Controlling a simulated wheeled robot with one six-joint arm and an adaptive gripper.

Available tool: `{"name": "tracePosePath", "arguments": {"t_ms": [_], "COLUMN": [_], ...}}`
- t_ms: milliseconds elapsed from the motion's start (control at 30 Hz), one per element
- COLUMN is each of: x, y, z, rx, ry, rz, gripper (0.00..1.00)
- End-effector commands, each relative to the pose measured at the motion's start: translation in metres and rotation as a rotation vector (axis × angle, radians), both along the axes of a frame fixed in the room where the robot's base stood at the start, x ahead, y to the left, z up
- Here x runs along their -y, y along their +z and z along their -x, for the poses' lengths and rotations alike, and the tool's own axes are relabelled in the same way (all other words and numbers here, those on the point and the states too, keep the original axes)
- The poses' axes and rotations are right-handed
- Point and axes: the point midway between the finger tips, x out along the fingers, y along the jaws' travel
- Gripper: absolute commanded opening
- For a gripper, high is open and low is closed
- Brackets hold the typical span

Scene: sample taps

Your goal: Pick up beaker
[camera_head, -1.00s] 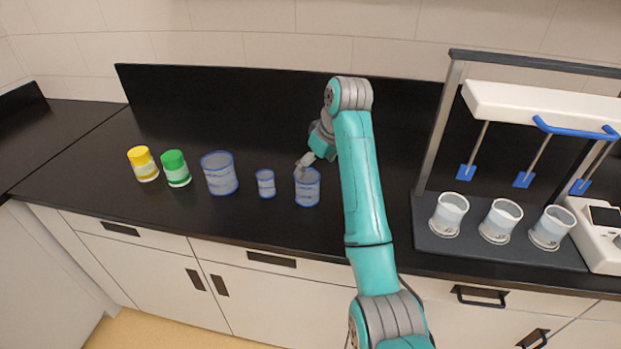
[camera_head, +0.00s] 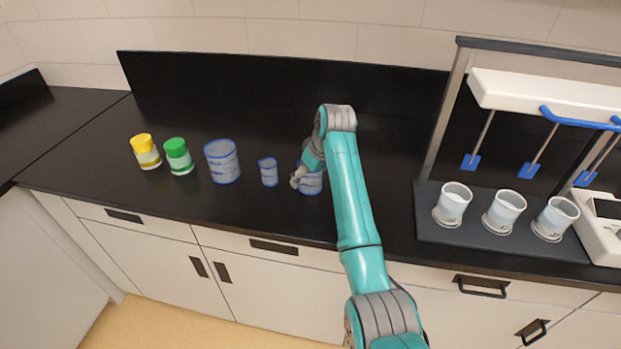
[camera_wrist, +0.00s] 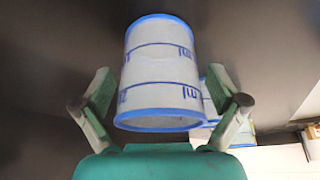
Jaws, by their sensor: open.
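Three clear blue-rimmed beakers stand upright on the black bench in the head view: a large one (camera_head: 222,162), a small one (camera_head: 268,172) and a right one (camera_head: 313,183) partly hidden by my arm. My gripper (camera_head: 299,178) is low beside the left side of the right beaker. In the wrist view a beaker (camera_wrist: 160,75) with blue markings lies in line between my spread fingers (camera_wrist: 161,103), with space on both sides. Part of another beaker (camera_wrist: 213,95) shows behind it at right. Contact with the fingers is not visible.
The bench (camera_head: 380,200) is clear between my arm and the stand.

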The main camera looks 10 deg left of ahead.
Motion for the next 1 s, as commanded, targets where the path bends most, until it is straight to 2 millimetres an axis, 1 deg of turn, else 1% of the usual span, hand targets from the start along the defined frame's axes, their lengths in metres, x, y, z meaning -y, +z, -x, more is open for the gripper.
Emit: {"name": "tracePosePath", "arguments": {"t_ms": [233, 267, 300, 367, 400, 433, 467, 833, 933, 1000], "x": [-0.001, -0.001, -0.001, 0.000, 0.000, 0.000, 0.000, 0.000, -0.001, -0.001], "y": [-0.002, -0.002, -0.002, -0.002, -0.002, -0.002, -0.002, 0.000, 0.009, 0.019], "z": [-0.001, -0.001, -0.001, -0.001, -0.001, -0.001, -0.001, -0.001, -0.001, -0.001], "rx": [0.001, 0.001, 0.001, 0.001, 0.000, 0.000, 0.000, 0.001, 0.002, 0.003], "ry": [0.000, 0.000, 0.000, 0.000, 0.000, 0.000, 0.000, 0.000, 0.000, -0.001], "rz": [0.000, 0.000, 0.000, 0.000, 0.000, 0.000, 0.000, 0.000, -0.001, -0.001], "gripper": [0.96, 0.91, 0.81, 0.66, 0.56, 0.49, 0.45, 0.44, 0.44, 0.44]}}
